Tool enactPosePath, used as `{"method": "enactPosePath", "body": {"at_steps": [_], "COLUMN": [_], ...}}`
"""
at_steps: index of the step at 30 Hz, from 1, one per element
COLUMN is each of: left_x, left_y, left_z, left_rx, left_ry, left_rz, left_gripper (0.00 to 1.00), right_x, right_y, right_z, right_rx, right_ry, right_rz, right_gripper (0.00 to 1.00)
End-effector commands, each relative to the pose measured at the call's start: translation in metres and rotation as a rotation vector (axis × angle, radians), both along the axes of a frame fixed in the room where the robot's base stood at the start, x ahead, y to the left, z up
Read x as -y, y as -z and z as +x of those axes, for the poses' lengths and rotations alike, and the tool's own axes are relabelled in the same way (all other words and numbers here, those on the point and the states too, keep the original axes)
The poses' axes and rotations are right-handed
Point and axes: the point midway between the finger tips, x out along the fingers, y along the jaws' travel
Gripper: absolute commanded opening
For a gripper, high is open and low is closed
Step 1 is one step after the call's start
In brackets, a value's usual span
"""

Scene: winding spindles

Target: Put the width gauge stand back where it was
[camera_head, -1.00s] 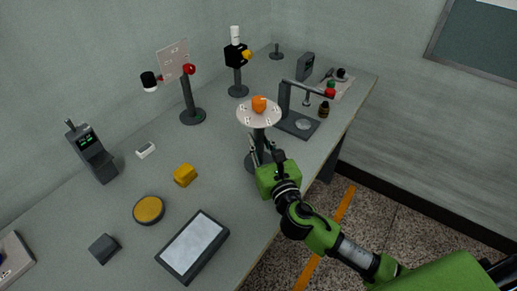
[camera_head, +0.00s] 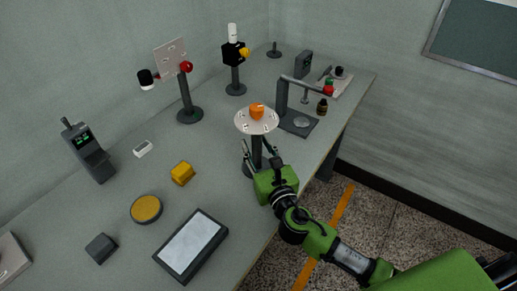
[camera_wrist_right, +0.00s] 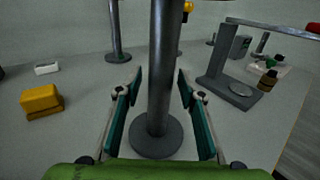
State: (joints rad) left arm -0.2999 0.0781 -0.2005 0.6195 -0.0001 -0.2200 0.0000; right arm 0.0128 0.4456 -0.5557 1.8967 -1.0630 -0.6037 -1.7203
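The stand that I take for the width gauge stand has a dark post, a round dark base and a pale round plate (camera_head: 256,121) on top with an orange piece (camera_head: 256,111) on it. It stands upright on the table. In the right wrist view its post (camera_wrist_right: 163,75) and base (camera_wrist_right: 157,137) are in the middle. My right gripper (camera_head: 259,152) is around the post, one finger on each side. The wrist view shows a gap between the post and each fingertip (camera_wrist_right: 160,85), so it is open. My left gripper is not in view.
Behind the stand to the right is a dark angled stand (camera_head: 297,122) with a small brown bottle (camera_head: 322,106). A yellow block (camera_head: 182,173), a round yellow-topped disc (camera_head: 146,209) and a tablet (camera_head: 191,245) lie to the left. A post with a red knob (camera_head: 188,92) stands behind.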

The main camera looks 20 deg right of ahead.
Motion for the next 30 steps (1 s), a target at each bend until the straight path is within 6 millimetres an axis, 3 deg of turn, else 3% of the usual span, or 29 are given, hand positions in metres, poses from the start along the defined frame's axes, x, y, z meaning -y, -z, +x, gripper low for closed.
{"method": "enactPosePath", "body": {"at_steps": [5,18,24,30], "left_x": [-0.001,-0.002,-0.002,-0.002], "left_y": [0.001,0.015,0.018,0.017], "left_z": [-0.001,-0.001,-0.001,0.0], "left_rx": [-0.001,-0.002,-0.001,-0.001], "left_ry": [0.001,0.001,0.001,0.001], "left_rz": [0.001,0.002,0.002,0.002], "left_gripper": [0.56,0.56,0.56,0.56], "right_x": [0.0,0.003,0.004,0.004], "right_y": [0.0,0.0,-0.002,-0.003], "right_z": [-0.014,-0.1,-0.117,-0.12], "right_rx": [-0.002,-0.003,0.0,0.001], "right_ry": [-0.002,-0.001,0.0,0.0], "right_rz": [0.0,0.0,0.0,0.0], "right_gripper": [0.36,0.36,0.36,0.36]}}
